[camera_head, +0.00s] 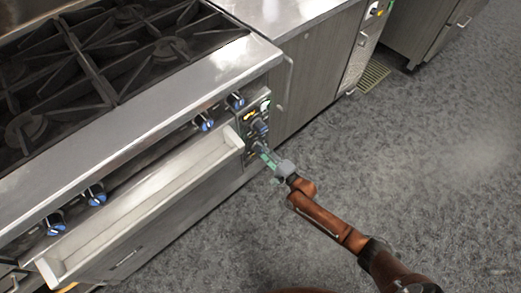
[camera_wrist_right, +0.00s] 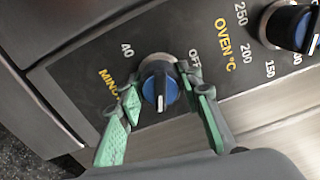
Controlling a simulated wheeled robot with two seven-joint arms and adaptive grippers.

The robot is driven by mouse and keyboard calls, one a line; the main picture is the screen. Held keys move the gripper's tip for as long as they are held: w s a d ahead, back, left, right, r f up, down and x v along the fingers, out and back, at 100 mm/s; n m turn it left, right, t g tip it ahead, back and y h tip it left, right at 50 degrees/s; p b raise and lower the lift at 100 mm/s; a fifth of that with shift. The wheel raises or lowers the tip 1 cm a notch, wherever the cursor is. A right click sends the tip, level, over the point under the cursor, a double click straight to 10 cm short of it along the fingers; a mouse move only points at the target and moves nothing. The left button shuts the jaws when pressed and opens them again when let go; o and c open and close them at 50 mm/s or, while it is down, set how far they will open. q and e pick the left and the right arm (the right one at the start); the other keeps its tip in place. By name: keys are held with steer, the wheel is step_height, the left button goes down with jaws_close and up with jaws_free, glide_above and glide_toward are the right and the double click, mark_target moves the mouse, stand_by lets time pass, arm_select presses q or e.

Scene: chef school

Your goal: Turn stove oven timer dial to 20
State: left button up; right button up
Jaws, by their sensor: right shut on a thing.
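The timer dial (camera_wrist_right: 160,84) is a black knob with a blue face and a white pointer line on the dark control panel (camera_wrist_right: 85,75). In the right wrist view its line points down in the picture, away from the "40" and "OFF" marks at its upper left and upper right. My right gripper (camera_wrist_right: 163,92) has its green-padded fingers on either side of the dial, shut on it. In the head view this gripper (camera_head: 268,157) is at the lower part of the panel at the stove's right end. The "20" mark is not visible. My left gripper is out of view.
The oven temperature dial (camera_wrist_right: 288,25) sits close by; in the head view it is above my gripper. Several blue burner knobs (camera_head: 203,121) line the stove front above a protruding steel ledge (camera_head: 150,200). Grey floor (camera_head: 440,150) lies open to the right.

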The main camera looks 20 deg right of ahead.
steer(key=shift+m, duration=0.6)
steer(key=o, duration=1.2)
steer(key=shift+c, duration=0.2)
steer(key=v, duration=1.2)
